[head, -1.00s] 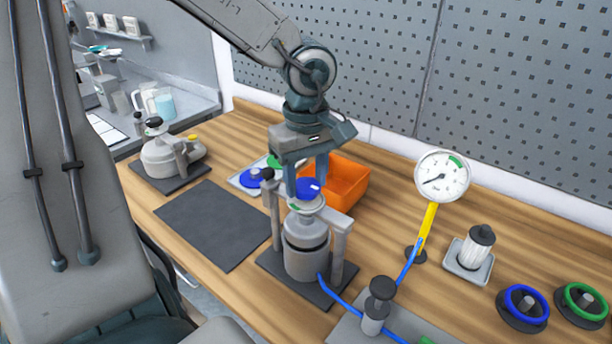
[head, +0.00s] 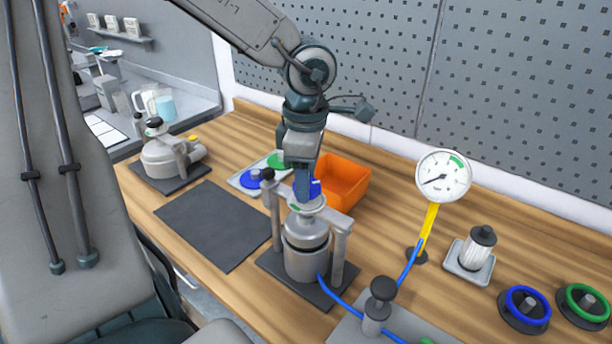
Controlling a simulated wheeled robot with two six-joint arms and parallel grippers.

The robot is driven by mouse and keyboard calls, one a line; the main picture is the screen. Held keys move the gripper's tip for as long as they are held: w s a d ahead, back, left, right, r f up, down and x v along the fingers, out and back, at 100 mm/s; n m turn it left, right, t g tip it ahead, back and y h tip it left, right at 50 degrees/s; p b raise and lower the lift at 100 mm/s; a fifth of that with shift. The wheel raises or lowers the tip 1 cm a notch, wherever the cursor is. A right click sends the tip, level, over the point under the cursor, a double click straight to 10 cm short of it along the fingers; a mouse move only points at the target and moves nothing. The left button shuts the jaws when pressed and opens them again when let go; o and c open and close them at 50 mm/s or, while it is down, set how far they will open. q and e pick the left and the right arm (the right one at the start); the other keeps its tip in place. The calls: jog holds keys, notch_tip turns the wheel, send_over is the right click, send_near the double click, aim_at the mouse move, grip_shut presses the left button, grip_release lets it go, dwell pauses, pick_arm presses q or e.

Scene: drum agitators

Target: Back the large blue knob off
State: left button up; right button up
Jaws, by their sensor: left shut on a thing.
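A blue knob (head: 314,187) with a white mark sits on top of a grey metal vessel (head: 305,245) clamped between two posts. My left gripper (head: 304,190) reaches down from above and is shut on this knob. Its fingers stand nearly in line with the view and cover the left part of the knob. I cannot tell whether the knob has risen from the vessel top. My right gripper is not in view.
An orange bin (head: 343,185) is close behind the vessel. A tray with a blue knob (head: 252,178) and a green knob (head: 279,160) lies behind left. A gauge (head: 443,176) and blue hose (head: 345,308) are right. A dark mat (head: 212,225) lies bare at left.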

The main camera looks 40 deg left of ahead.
pick_arm(q)
jog(key=n, duration=0.4)
jog(key=shift+s+d+f+n, duration=0.1)
jog(key=shift+s+f+n, duration=0.05)
jog(key=shift+n, duration=0.25)
dwell(0.4)
jog(key=o, duration=1)
notch_tip(320, 180, up, 11)
jog(key=p, duration=1)
jog(key=shift+p, duration=0.35)
jog(key=shift+f, duration=0.1)
